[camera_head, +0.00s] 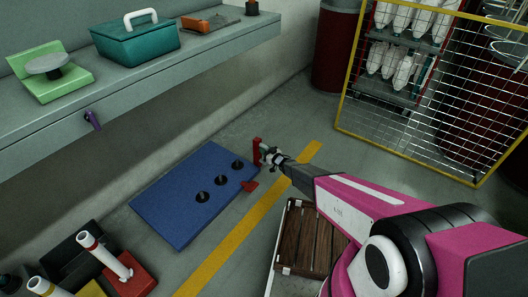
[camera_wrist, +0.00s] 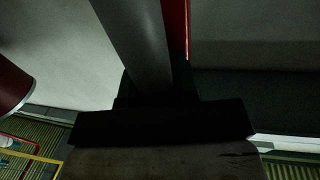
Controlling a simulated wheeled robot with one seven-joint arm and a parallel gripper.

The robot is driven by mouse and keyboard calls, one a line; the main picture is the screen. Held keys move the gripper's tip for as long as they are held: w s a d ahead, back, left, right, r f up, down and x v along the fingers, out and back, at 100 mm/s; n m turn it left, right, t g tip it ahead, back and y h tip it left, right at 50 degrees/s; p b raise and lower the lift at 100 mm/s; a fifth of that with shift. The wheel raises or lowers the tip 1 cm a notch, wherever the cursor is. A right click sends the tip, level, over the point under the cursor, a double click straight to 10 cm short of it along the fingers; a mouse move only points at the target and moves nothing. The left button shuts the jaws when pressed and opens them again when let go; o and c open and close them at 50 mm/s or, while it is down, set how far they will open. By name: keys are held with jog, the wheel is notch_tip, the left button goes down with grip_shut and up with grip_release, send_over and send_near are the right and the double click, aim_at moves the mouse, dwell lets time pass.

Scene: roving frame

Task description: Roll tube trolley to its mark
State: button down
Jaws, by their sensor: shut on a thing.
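My gripper (camera_head: 268,156) is shut on a grey bar beside a red upright post (camera_head: 257,151), at the right corner of a flat blue deck (camera_head: 180,215). The deck sits low over the floor and bears several black round pegs. It looks like the tube trolley, with the bar as its handle, but its wheels are hidden. In the wrist view the grey bar (camera_wrist: 138,40) runs up between my dark jaws, with a red strip (camera_wrist: 175,30) behind it. A small red pointed piece (camera_head: 249,186) lies at the deck's right edge; I cannot tell if it is a floor mark.
A yellow floor line (camera_head: 235,245) runs right of the deck. A wooden slatted crate (camera_head: 312,240) is near my arm. A grey bench (camera_head: 190,62) stands left, a yellow-framed mesh panel (camera_head: 425,85) back right. White tubes (camera_head: 103,255) on coloured bases stand front left.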

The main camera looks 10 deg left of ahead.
jog(key=w+d, duration=0.4)
jog(key=w, duration=0.6)
jog(key=shift+w+d, duration=0.2)
dwell(1.5)
dwell(0.7)
jog(key=w+d, duration=0.3)
jog(key=w, duration=0.4)
jog(key=shift+w, duration=0.15)
dwell(1.2)
jog(key=shift+c, duration=2.4)
grip_release()
jog(key=v, duration=0.7)
